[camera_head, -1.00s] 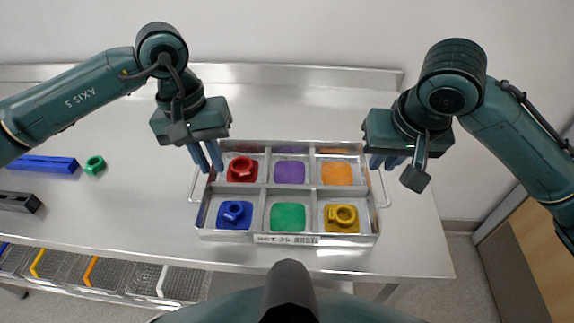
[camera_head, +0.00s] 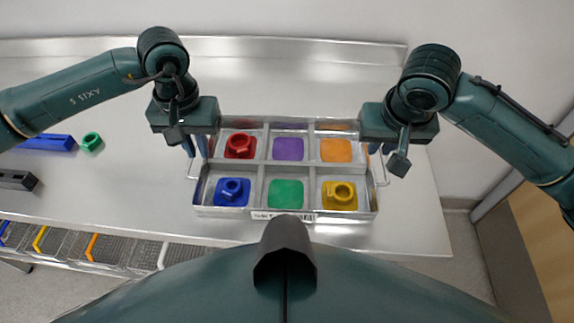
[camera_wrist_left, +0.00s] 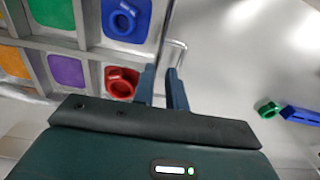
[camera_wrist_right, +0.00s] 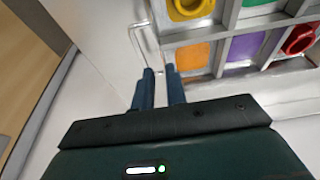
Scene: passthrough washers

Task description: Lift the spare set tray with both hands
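The grey metal tray (camera_head: 225,212) stands on the table with six coloured compartments and a wire handle at each end. A red ring part (camera_head: 240,145), a blue one (camera_head: 232,191) and a yellow one (camera_head: 340,193) lie on pads of their own colours; the purple, orange and green pads are bare. My left gripper (camera_head: 197,152) points down at the left handle (camera_wrist_left: 183,52), with a gap between its fingers. My right gripper (camera_head: 380,150) does likewise at the right handle (camera_wrist_right: 134,42). Whether either handle lies between the fingers is unclear.
A green ring part (camera_head: 91,141), a blue bar (camera_head: 52,142) and a dark block (camera_head: 18,180) lie on the table at left. Mesh bins (camera_head: 110,252) sit below the front edge. The table behind the tray is clear up to the raised back edge.

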